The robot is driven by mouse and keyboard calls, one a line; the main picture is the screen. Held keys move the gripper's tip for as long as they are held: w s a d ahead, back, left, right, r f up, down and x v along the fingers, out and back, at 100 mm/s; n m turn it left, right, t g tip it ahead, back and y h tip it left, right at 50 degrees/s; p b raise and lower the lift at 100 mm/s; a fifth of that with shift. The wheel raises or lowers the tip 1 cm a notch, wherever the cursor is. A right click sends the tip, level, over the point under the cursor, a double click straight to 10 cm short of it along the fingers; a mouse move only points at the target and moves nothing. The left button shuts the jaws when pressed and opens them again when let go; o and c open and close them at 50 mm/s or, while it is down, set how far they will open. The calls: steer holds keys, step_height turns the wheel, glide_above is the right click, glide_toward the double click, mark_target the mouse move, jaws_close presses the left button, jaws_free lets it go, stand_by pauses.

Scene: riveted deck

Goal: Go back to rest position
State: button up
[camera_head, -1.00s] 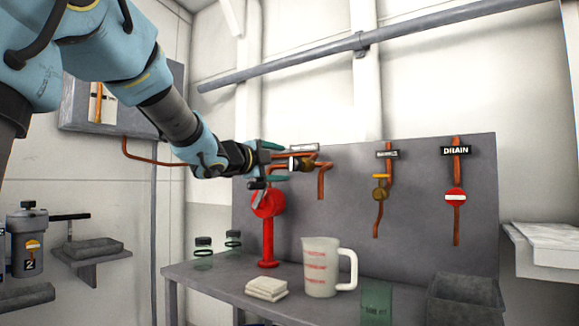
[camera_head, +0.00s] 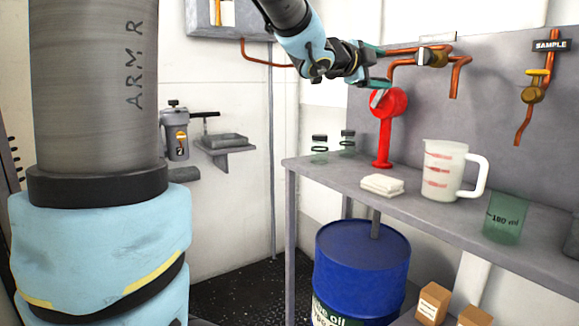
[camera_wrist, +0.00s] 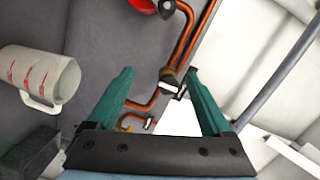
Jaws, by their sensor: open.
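My gripper (camera_head: 386,67) is in the upper middle of the head view, in front of the grey panel and above the red stand. Its two green fingers are spread, with nothing held between them. In the wrist view the open fingers (camera_wrist: 158,74) frame copper pipework on the panel.
A grey bench (camera_head: 330,171) carries the red stand (camera_head: 384,140), a measuring jug (camera_head: 440,172), a folded cloth (camera_head: 382,185), a green beaker (camera_head: 505,217) and small jars. A blue drum (camera_head: 361,265) and cardboard boxes (camera_head: 433,302) are below. Dark floor left of the bench is open.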

steer(key=w+a+f+n+y, duration=0.2)
steer(key=a+f+n+y, duration=1)
steer(key=a+f, duration=0.9)
steer(key=s+a+f+n+g+y, duration=0.1)
steer(key=s+a+f+n+g, duration=0.4)
steer(key=s+f, duration=0.35)
steer(key=s+a+f+n+g+y, duration=0.1)
steer(key=s+a+f+n+g, duration=0.2)
steer(key=s+a+f+n, duration=0.45)
steer(key=w+d+p+v, duration=0.1)
steer(key=p+v, duration=1.6)
steer(key=shift+r+m+g+p, duration=0.25)
steer(key=shift+m+g+p, duration=0.1)
steer(key=shift+g, duration=0.05)
